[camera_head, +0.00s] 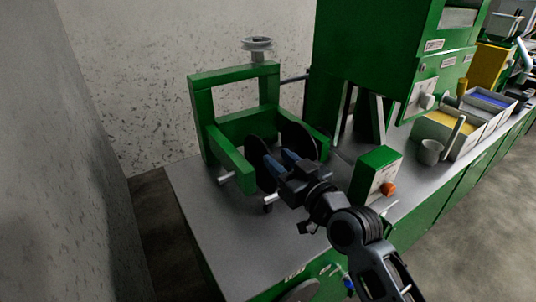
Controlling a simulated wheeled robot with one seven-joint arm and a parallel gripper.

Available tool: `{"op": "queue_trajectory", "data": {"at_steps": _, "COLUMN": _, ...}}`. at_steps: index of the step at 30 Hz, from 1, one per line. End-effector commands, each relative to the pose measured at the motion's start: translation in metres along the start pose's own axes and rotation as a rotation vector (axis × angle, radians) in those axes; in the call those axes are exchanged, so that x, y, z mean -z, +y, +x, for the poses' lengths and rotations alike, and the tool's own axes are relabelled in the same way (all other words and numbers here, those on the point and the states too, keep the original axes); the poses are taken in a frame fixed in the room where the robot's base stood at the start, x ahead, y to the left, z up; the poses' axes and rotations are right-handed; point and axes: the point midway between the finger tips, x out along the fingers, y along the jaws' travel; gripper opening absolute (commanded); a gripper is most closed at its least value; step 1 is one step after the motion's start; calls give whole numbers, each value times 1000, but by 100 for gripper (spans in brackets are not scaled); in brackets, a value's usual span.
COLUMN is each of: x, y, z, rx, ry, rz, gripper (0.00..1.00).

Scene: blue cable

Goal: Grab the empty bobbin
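The bobbin shows as two black round flanges, the left one (257,163) and the right one (299,139), standing upright between the arms of a green frame (199,121). Its core is hidden, so I cannot tell whether it is bare. My gripper (279,156) reaches in from the front right, with its two blue fingers between the flanges. The fingers are spread apart and look open. Their tips are partly lost against the dark bobbin, and I cannot tell whether they touch it.
A green control box (376,174) with an orange knob stands close to the right of my arm. A large green machine (373,60) rises behind. Bins (450,135) and a grey cup (430,152) stand farther right. The grey tabletop (215,215) is clear at front left.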

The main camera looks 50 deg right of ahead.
Motion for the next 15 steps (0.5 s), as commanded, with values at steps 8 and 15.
{"op": "queue_trajectory", "data": {"at_steps": 8, "x": 3, "y": -1, "z": 28, "rx": 0, "ry": 1, "rz": 1, "gripper": 37}}
{"op": "queue_trajectory", "data": {"at_steps": 15, "x": 5, "y": -3, "z": 61, "rx": 0, "ry": 2, "rz": 0, "gripper": 37}}
